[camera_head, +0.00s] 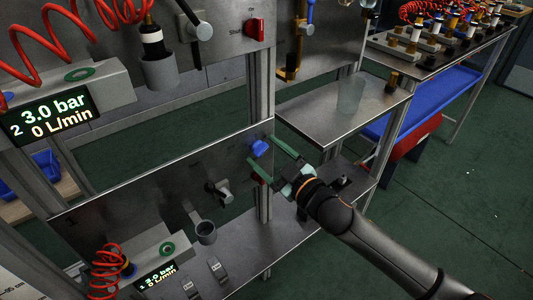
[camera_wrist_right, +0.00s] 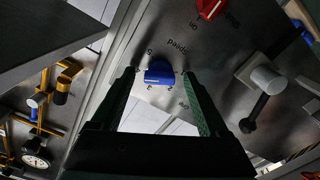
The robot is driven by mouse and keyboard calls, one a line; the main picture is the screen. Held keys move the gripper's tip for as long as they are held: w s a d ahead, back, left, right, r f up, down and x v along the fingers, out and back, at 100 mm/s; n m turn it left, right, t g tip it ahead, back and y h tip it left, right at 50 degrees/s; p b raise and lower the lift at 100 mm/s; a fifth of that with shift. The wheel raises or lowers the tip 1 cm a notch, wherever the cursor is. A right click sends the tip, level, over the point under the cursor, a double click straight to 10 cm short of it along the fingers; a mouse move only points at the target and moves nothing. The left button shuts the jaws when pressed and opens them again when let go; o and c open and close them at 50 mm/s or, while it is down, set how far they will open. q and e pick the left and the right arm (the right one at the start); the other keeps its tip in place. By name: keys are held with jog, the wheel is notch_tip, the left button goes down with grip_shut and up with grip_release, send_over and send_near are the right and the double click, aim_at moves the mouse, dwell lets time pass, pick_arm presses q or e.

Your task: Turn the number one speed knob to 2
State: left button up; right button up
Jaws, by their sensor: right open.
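A blue speed knob (camera_head: 259,148) sits on the lower steel panel (camera_head: 185,178) near its right end. In the right wrist view the blue knob (camera_wrist_right: 159,70) is ringed by printed numbers, with "Speed" printed beside it. A pale line shows along its lower edge, but I cannot tell which number it points to. My right gripper (camera_head: 263,151) is open, its green fingers reaching toward the knob, one to each side. In the wrist view the open fingertips (camera_wrist_right: 158,74) flank the knob, and I see no clear contact. My left gripper is out of view.
A red switch (camera_wrist_right: 210,8) and a grey lever valve (camera_wrist_right: 258,88) are on the same panel. An upper panel carries another red switch (camera_head: 254,28). A steel shelf (camera_head: 318,121) with a clear cup (camera_head: 351,94) stands right of the knob. Pressure displays are at left.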

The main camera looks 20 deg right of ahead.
grip_shut()
dwell(0.5)
